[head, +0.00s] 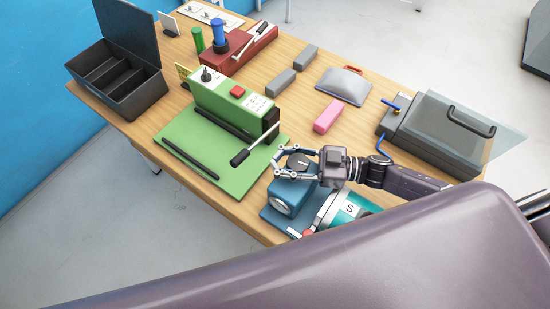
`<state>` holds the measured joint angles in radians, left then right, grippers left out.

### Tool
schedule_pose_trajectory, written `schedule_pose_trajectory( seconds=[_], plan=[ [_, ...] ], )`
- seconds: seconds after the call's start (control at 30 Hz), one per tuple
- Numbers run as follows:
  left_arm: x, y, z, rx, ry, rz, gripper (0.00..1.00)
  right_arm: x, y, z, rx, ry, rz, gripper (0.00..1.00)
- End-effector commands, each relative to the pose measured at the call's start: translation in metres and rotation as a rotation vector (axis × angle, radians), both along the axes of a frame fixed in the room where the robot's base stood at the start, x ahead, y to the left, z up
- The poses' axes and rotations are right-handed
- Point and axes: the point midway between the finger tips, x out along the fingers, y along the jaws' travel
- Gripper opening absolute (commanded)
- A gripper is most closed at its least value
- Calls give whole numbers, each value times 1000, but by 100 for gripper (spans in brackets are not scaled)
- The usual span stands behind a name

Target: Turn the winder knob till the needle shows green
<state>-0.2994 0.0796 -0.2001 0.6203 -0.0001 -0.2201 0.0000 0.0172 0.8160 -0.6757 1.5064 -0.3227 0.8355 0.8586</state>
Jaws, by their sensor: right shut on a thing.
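The winder is a blue box (293,190) at the front edge of the table, with a dark round knob (299,161) on its top. A round pale dial (281,206) is on its front side. The needle and any green zone are too small to make out. My right gripper (290,162) comes in from the right, with its fingers on both sides of the knob, shut on it. My left gripper is not in view.
A green machine on a green base (210,165) stands left of the winder, its black-ended lever (240,157) close to my right gripper. A teal roll marked S (347,209) is right of the winder. A pink block (328,116) and a grey box (435,130) lie behind.

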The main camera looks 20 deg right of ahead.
Motion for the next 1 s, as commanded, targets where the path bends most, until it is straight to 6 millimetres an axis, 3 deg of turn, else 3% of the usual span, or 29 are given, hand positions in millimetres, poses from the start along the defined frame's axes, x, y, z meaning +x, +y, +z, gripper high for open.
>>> schedule_pose_trajectory(
  seconds=[0.2,0.57,1.0],
  plan=[
    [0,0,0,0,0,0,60,2,-1,2,0,-2,-2,46],
    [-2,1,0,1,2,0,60,-2,-6,0,-1,0,-1,46],
    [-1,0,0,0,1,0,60,-37,-84,-1,-2,2,-2,46]
  ],
)
